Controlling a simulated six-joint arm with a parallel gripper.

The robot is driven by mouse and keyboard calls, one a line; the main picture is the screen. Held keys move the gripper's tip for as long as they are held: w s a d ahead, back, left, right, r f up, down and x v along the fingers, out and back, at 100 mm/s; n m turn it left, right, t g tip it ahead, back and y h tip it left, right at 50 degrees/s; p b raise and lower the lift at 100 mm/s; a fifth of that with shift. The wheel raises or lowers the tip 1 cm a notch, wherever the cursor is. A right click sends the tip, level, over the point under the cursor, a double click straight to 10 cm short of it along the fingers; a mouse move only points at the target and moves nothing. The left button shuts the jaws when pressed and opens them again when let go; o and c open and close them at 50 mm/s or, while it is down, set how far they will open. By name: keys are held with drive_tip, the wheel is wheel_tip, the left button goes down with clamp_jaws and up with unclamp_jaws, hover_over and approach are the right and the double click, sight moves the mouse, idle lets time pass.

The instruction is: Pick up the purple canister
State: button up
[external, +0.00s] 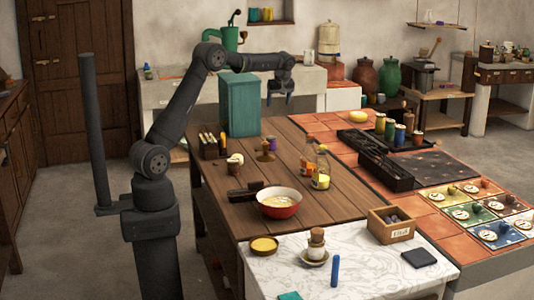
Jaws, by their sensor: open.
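My gripper (279,98) hangs in the air, pointing down, just right of the teal box and above the far end of the wooden table. Its jaws are open with nothing between them. Several small canisters stand in a group on the orange tiled counter to the right, including a green one (390,130) and a bluish one (399,136) that may be purple.
The tall teal box (239,104) stands at the wooden table's far end. Glass bottles (322,165), a red bowl (280,208) and a black rack (240,191) stand on the table. A long black tray (385,170) lies on the tiles before the canisters.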

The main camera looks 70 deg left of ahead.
sight(272, 138)
drive_tip(key=a+f+h, duration=0.4)
drive_tip(key=a+f, duration=0.2)
drive_tip(key=a, duration=0.3)
drive_tip(key=shift+n, duration=0.4)
drive_tip(key=f, duration=1.2)
drive_tip(key=shift+s+f, duration=0.15)
drive_tip(key=shift+s, duration=0.05)
drive_tip(key=shift+w+a+f, duration=0.15)
drive_tip(key=shift+f, duration=2.55)
drive_tip(key=c, duration=1.1)
